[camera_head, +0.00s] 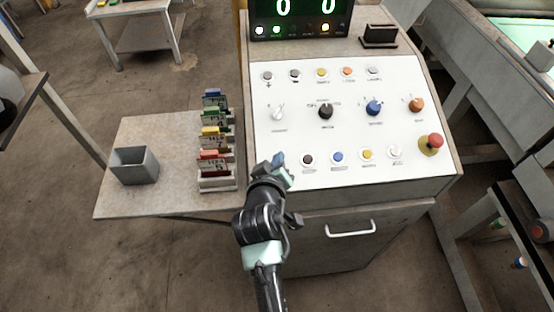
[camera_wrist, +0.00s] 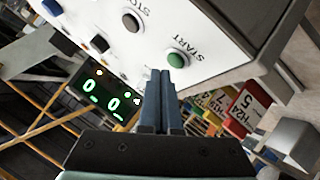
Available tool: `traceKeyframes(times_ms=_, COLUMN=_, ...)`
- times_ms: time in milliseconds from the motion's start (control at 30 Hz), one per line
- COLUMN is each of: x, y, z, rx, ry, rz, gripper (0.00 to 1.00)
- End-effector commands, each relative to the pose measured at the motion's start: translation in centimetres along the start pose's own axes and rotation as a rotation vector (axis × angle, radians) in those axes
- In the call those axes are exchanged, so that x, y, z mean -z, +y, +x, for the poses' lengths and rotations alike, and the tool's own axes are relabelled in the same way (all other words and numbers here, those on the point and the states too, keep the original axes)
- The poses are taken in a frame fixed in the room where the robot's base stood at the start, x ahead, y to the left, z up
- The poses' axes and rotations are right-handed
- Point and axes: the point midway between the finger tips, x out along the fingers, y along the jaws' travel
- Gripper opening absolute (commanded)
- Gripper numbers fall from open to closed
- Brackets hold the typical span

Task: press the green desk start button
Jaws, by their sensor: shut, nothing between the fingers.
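The green start button (camera_wrist: 178,60) shows in the wrist view, on the white control panel (camera_wrist: 205,30) beside the label START. My gripper (camera_wrist: 165,76) is shut and empty. In the wrist view its fingertips appear just below the green button and partly overlap its lower edge. I cannot tell whether they touch it. In the head view my gripper (camera_head: 280,160) is at the lower left corner of the white panel (camera_head: 325,90), left of a dark button (camera_head: 307,160). The green button is hidden there behind my gripper.
Blue (camera_head: 338,157), yellow (camera_head: 367,154) and white (camera_head: 395,151) buttons continue the row, with a red mushroom button (camera_head: 431,141) at the right. A rack of coloured cards (camera_head: 218,182) and a grey bin (camera_head: 134,166) stand on the side shelf left of my gripper.

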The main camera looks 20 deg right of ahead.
Motion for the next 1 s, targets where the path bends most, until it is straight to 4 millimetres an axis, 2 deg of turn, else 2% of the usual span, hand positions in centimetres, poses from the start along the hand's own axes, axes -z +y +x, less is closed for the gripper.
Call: traceKeyframes(times_ms=1000, x=-0.66, y=-0.66, z=0.9, rx=0.0, ry=0.0, rz=0.0, gripper=0.0)
